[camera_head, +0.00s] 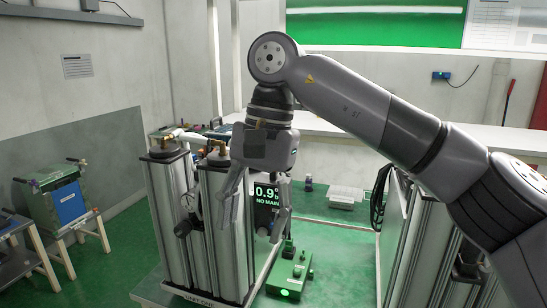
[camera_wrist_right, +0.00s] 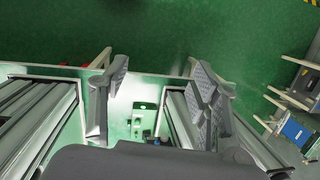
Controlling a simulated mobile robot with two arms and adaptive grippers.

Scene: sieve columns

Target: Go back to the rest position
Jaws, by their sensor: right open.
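My right arm comes in from the right in the head view and bends down at the elbow. Its grey gripper (camera_head: 250,215) points down in front of the metal sieve columns (camera_head: 173,225), and hides part of the nearer column and of a dark display. In the right wrist view the gripper's fingers (camera_wrist_right: 160,85) are spread wide, with nothing held between them. Green floor and a small green device show beyond the gap. My left gripper is not in view.
A green device (camera_head: 290,275) with a lit button is on the base by the columns. More metal columns (camera_head: 410,240) stand at right, under my arm. A green-and-blue box (camera_head: 68,200) on a wooden stand is at left. Green floor is open between stand and columns.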

